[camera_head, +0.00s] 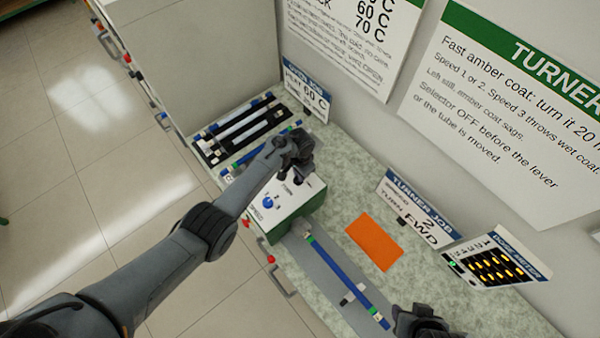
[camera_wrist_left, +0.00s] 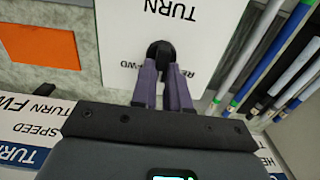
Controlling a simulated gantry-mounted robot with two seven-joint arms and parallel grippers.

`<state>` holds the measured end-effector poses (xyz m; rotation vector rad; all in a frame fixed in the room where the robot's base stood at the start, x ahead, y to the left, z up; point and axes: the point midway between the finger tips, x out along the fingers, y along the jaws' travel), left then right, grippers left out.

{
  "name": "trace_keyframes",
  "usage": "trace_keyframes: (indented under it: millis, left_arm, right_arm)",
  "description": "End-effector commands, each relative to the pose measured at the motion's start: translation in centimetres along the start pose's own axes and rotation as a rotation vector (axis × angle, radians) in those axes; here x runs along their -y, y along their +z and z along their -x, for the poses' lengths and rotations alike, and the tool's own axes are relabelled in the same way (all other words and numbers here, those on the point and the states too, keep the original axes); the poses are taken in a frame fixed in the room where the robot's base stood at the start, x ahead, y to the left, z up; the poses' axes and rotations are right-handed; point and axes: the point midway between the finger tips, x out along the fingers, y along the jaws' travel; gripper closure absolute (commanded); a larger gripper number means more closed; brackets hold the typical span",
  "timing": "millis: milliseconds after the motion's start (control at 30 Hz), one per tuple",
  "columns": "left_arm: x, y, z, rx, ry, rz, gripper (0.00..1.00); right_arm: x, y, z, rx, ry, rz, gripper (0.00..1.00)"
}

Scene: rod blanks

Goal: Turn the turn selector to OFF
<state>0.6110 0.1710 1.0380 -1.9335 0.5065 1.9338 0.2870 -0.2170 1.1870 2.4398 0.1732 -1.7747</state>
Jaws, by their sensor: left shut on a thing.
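The black turn selector (camera_wrist_left: 160,48) sits on the white top of the turner's control box, by the printed word TURN, in the left wrist view. My left gripper (camera_wrist_left: 161,66) is shut on it, with a purple-grey finger on each side. In the head view my left gripper (camera_head: 297,168) reaches down over the back of the control box (camera_head: 290,204) and mostly hides the selector. The fingers cover part of the position labels, so I cannot read the setting. My right gripper (camera_head: 420,322) is at the bottom right edge, dark and partly cut off; its jaws are unclear.
A blue knob (camera_head: 268,202) is on the same box. A blue tube (camera_head: 345,275) extends from the box along the grey bed. A rack of rods (camera_head: 238,130) lies behind.

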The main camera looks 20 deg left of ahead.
Motion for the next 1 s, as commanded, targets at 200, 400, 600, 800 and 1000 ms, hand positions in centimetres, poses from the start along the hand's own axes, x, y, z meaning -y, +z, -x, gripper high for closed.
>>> trace_keyframes:
  millis: [200,400,600,800,1000]
  left_arm:
    - [0.0,0.0,0.0,-0.001,0.000,0.001,0.73]
    - [0.0,0.0,0.0,0.000,0.000,0.002,0.60]
    - [0.0,0.0,0.1,-0.001,0.000,0.002,0.60]
    - [-0.1,-0.1,1.8,-0.002,0.001,0.002,0.60]
    - [-0.1,-0.1,5.1,-0.004,0.001,0.001,0.60]
  right_arm:
    - [-0.1,0.0,0.0,0.001,0.003,0.004,0.57]
    - [-0.2,0.1,0.0,0.002,0.007,0.009,0.57]
    - [-0.2,0.1,0.0,0.002,0.007,0.009,0.57]
    - [-0.2,-0.1,0.5,0.002,0.006,0.008,0.57]
    - [-0.1,-0.3,1.1,0.001,0.003,0.004,0.57]
